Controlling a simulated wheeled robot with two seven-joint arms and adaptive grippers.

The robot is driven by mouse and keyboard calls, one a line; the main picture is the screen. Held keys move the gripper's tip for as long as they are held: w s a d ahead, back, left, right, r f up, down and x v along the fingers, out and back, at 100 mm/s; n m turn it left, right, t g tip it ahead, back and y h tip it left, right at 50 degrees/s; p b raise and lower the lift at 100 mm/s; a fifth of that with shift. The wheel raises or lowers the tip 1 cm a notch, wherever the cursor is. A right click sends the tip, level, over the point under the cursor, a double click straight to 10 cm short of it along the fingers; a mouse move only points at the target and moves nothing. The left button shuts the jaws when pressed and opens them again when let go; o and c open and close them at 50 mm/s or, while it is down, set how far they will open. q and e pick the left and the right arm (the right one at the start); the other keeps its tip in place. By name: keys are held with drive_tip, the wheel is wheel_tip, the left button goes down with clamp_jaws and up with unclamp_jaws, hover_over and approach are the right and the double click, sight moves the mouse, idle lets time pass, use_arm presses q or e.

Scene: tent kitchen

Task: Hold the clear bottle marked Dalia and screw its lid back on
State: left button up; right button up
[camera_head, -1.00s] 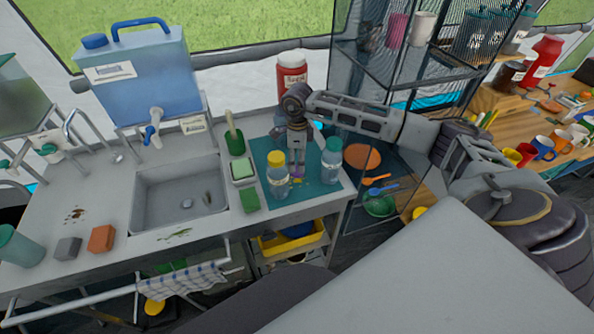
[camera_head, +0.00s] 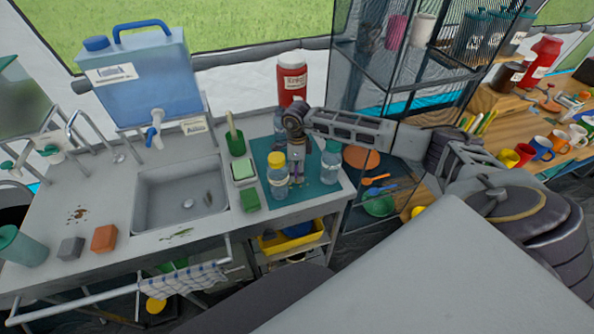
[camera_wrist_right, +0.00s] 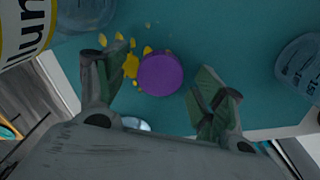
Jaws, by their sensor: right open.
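My right gripper (camera_head: 296,172) points down over the teal mat (camera_head: 311,204), between a yellow-capped bottle (camera_head: 278,178) and a teal-capped bottle (camera_head: 330,165). In the right wrist view, its fingers (camera_wrist_right: 155,90) are open on either side of a purple lid (camera_wrist_right: 160,75). The lid lies on the mat and is not gripped. A clear bottle (camera_head: 281,126) stands behind, partly hidden by my arm. A clear bottle base (camera_wrist_right: 86,12) also shows at the wrist view's top. I cannot read Dalia on any bottle. My left gripper is not in view.
Yellow bits (camera_wrist_right: 130,66) lie beside the lid. A red jar (camera_head: 291,80) stands behind. The mesh shelf is close on the right.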

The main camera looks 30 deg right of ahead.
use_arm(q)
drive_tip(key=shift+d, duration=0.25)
use_arm(e)
drive_tip(key=c, duration=0.8)
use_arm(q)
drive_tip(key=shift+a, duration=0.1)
use_arm(e)
drive_tip(key=shift+r, duration=0.1)
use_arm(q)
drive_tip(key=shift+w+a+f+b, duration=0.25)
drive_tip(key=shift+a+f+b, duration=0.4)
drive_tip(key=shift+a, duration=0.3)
use_arm(e)
wheel_tip(320, 180, up, 10)
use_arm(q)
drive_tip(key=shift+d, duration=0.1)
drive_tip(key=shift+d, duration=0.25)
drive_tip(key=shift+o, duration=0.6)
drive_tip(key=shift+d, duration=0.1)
